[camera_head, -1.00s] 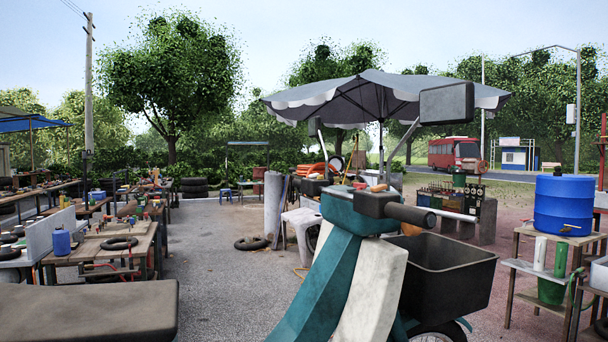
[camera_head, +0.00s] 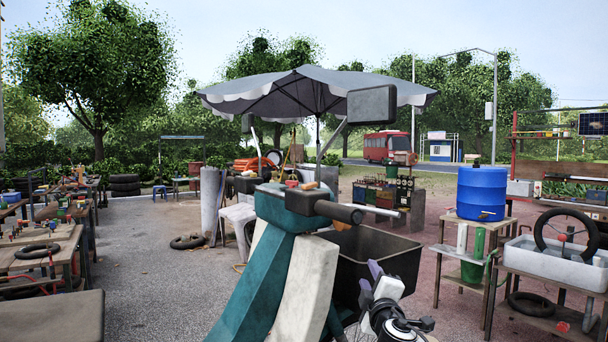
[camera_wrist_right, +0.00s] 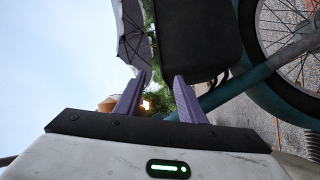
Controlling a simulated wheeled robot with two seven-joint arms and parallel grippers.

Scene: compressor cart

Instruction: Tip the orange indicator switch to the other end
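A teal and white scooter (camera_head: 290,282) stands in the middle of the head view, with a dark handlebar unit (camera_head: 300,201) and a black grip (camera_head: 338,211) pointing right. A small orange-tan piece (camera_head: 309,186) shows at the top of this unit; I cannot tell whether it is the orange indicator switch, or which way it is tipped. My right gripper (camera_head: 370,274) is below and right of the grip, apart from it, in front of the black bin. In the right wrist view its purple fingers (camera_wrist_right: 160,82) are apart with nothing between them. My left gripper is out of view.
The black bin (camera_head: 385,251) sits at the scooter's right. A mirror (camera_head: 372,104) on a stalk rises above the handlebar. A blue barrel (camera_head: 482,192) and a white basin (camera_head: 560,265) stand on tables at right. Open paving lies left of the scooter.

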